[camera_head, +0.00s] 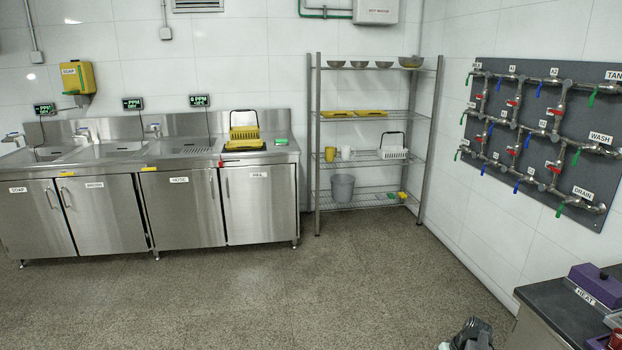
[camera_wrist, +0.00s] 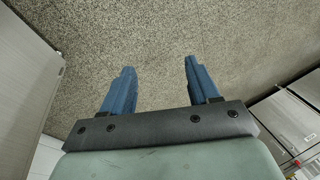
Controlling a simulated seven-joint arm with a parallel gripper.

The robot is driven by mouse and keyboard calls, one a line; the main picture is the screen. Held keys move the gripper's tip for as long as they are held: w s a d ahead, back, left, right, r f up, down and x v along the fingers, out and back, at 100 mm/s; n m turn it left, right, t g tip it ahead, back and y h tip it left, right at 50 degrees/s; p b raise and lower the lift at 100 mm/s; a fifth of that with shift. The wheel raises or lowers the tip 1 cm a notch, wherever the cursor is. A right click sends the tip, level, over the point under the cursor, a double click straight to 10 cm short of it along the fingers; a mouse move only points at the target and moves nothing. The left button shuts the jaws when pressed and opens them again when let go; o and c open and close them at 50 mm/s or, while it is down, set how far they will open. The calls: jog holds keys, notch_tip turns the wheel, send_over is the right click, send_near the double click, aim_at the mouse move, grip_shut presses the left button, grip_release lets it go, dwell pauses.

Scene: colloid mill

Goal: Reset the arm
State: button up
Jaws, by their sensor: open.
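My gripper (camera_wrist: 158,68) shows in the wrist view with its two blue fingers spread apart. It is open and nothing is between the fingers. It points down at bare speckled floor (camera_wrist: 160,30). In the head view a small dark piece at the bottom edge (camera_head: 472,335) looks like part of my arm. The rest of the arm is out of that view.
A steel sink counter (camera_head: 110,215) stands at the left, with a yellow basket (camera_head: 245,136) on it. A wire shelf (camera_head: 365,110) stands at the back. A valve panel (camera_head: 545,135) hangs on the right wall. A dark worktop (camera_head: 555,310) is at lower right. The middle floor is clear.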

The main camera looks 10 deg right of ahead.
jog(key=s+a+f+g, duration=0.1)
jog(key=s+a+f, duration=0.2)
jog(key=a+f, duration=0.3)
jog(key=s+a+f+g, duration=0.2)
jog(key=s+a+f, duration=0.15)
jog(key=a, duration=0.55)
jog(key=s+a+f+g, duration=0.1)
jog(key=s+a+f, duration=0.35)
jog(key=a, duration=0.25)
jog(key=s+a+f+g+h, duration=0.1)
jog(key=s+a+f, duration=0.1)
jog(key=s+a, duration=0.2)
jog(key=s+a+f+n+g+h, duration=0.1)
jog(key=s+a+f+g, duration=0.1)
jog(key=s, duration=0.8)
jog(key=s+a+f+n+g+h, duration=0.1)
jog(key=s+a+f, duration=0.2)
jog(key=s+a, duration=0.3)
jog(key=shift+s+a+f+g, duration=0.15)
jog(key=shift+s+g, duration=0.25)
jog(key=shift+s, duration=0.25)
